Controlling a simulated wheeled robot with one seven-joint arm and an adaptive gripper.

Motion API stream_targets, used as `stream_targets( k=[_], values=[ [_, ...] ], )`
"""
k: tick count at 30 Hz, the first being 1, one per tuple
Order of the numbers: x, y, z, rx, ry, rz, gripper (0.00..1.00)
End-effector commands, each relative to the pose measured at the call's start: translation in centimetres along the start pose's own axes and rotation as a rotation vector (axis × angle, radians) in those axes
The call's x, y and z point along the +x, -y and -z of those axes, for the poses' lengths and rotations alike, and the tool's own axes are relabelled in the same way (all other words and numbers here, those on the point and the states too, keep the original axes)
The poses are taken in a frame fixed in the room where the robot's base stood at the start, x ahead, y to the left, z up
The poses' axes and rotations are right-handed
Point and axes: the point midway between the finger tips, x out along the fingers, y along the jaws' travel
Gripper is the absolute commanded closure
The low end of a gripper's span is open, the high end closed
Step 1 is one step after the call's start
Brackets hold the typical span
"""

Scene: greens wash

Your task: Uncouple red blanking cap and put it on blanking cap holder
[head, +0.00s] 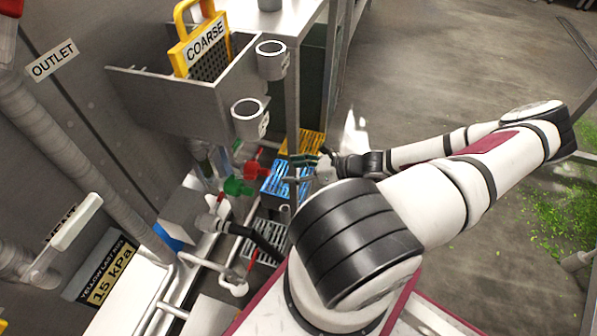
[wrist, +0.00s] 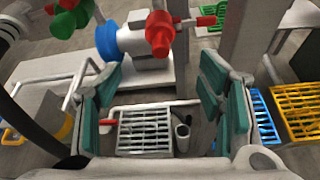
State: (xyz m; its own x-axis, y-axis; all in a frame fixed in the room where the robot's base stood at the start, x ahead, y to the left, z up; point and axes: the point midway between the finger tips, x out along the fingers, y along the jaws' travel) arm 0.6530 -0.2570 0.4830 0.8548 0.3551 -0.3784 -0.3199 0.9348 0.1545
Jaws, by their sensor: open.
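The red blanking cap (head: 254,168) is near the middle of the head view, beside a green fitting (head: 237,187). In the wrist view the red cap (wrist: 158,33) is at the top centre, in front of grey pipework, beyond my fingertips. My gripper (head: 314,163) is to the right of the cap in the head view. In the wrist view my gripper (wrist: 166,85) has its teal-padded fingers wide apart with nothing between them. The cap is not held. I cannot tell which part is the blanking cap holder.
A blue ring (wrist: 106,40) and a green fitting (wrist: 68,18) are left of the cap in the wrist view. Yellow (wrist: 300,112) and blue (wrist: 262,118) grates are at right, a grey grate (wrist: 144,130) below. A steel post (wrist: 243,35) stands to the right.

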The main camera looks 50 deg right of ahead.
Motion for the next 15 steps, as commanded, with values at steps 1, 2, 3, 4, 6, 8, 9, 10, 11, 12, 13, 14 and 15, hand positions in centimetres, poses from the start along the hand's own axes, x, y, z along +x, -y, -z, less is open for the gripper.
stream_targets(
  k=[1,2,3,4,6,8,9,10,11,12,13,14,15],
  values=[
    [1.1,-0.1,0.1,0.001,0.004,-0.004,0.38],
    [1.7,-0.1,0.1,0.001,0.003,-0.004,0.38],
    [2.5,-0.1,0.1,0.001,0.004,-0.005,0.38],
    [3.0,-0.1,0.2,0.001,0.003,-0.004,0.38],
    [4.2,-0.1,0.2,0.001,0.003,-0.004,0.38],
    [5.3,-0.1,0.2,0.001,0.003,-0.005,0.38],
    [6.1,-0.2,0.1,0.002,0.004,-0.005,0.38],
    [6.6,-0.1,0.1,0.001,0.003,-0.004,0.38],
    [7.1,-0.1,0.2,0.001,0.003,-0.004,0.38],
    [7.7,-0.1,0.2,0.002,0.003,-0.004,0.38],
    [8.2,-0.1,0.2,0.002,0.002,-0.004,0.38],
    [8.6,-0.1,0.1,0.001,0.003,-0.004,0.38],
    [9.2,-0.1,0.2,0.002,0.002,-0.004,0.38]
  ],
)
